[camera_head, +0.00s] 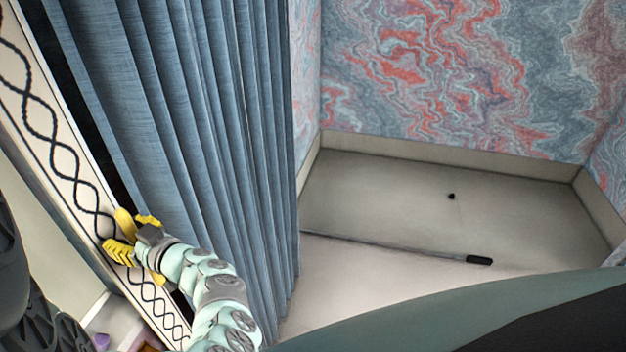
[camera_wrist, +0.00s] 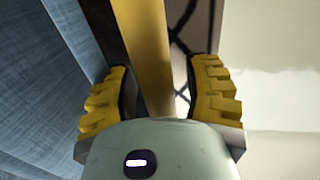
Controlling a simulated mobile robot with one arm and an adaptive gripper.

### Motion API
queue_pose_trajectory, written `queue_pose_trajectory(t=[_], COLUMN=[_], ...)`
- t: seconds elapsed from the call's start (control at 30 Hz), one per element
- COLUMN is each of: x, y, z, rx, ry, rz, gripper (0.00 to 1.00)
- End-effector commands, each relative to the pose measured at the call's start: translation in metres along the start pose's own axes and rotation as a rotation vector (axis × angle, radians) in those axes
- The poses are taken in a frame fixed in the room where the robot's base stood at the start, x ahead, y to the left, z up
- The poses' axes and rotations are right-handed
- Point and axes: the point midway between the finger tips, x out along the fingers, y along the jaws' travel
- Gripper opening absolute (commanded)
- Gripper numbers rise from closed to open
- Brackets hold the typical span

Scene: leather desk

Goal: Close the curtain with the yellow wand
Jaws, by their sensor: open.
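The blue pleated curtain (camera_head: 195,120) hangs at the left in the head view, and its folds show at the left of the wrist view (camera_wrist: 40,80). The yellow wand (camera_wrist: 145,50) runs down between the two fingers in the wrist view. A short yellow piece in the head view (camera_head: 123,221) looks like part of it; the rest is hidden there by my gripper. My gripper (camera_head: 133,238) is open at the curtain's left edge. Its yellow fingers (camera_wrist: 162,95) stand on either side of the wand, with gaps visible on both sides.
A cream trim panel with dark wavy lines (camera_head: 55,130) runs along the curtain's left side, close to my gripper. A thin rod with a black end (camera_head: 479,260) lies on the floor at the right. Marbled walls (camera_head: 440,70) stand behind; the floor right of the curtain is mostly clear.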

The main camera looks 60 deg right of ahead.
Motion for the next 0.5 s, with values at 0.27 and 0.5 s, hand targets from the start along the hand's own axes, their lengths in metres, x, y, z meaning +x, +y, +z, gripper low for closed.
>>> queue_pose_trajectory(t=[0.27, 0.5], x=[0.0000, -0.0001], y=[-0.0001, 0.0001], z=[-0.0001, -0.0001], rx=[0.000, 0.000], ry=[0.000, 0.000], rz=[0.000, 0.000], gripper=[0.19, 0.00])
